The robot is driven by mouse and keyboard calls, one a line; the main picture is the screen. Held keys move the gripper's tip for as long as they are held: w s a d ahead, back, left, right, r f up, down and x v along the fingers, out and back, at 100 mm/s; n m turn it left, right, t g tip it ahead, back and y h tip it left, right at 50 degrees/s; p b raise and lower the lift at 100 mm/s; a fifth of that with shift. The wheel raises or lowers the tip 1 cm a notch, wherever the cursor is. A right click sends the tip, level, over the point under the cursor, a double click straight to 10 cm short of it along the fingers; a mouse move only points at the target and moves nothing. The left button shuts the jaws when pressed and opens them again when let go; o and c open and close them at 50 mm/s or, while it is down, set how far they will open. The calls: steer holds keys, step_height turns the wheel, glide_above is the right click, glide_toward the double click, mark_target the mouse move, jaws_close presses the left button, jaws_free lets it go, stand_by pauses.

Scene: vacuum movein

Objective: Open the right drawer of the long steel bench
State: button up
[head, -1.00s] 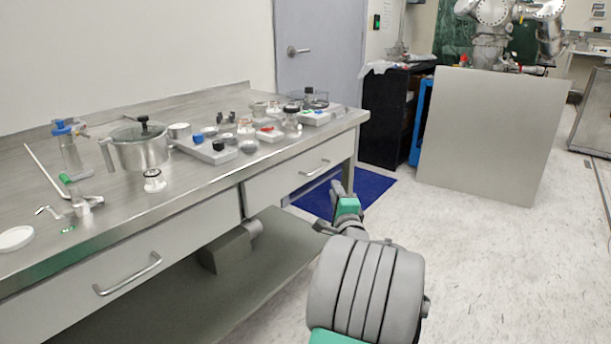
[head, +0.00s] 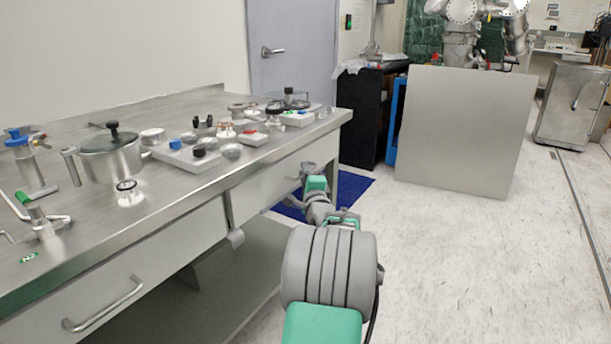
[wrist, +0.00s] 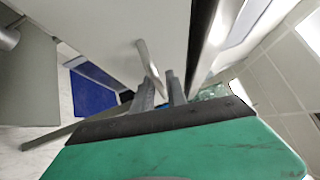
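The long steel bench (head: 75,245) runs along the left in the head view. Its right drawer (head: 255,192) is closed, its front flush with the bench. In the wrist view the drawer's bar handle (wrist: 150,62) runs down to the gap between the two dark fingers of my gripper (wrist: 158,90). The fingers are apart, with the handle's end at or between them. Whether they touch it I cannot tell.
The left drawer (head: 120,275) is shut, its handle (head: 103,305) sticking out. A pot (head: 110,160) and several small items stand on the bench top. A blue mat (head: 350,187) and a grey panel (head: 460,135) lie beyond. The floor to the right is clear.

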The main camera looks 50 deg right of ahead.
steer(key=shift+c, duration=0.3)
jaws_close()
stand_by(1.1)
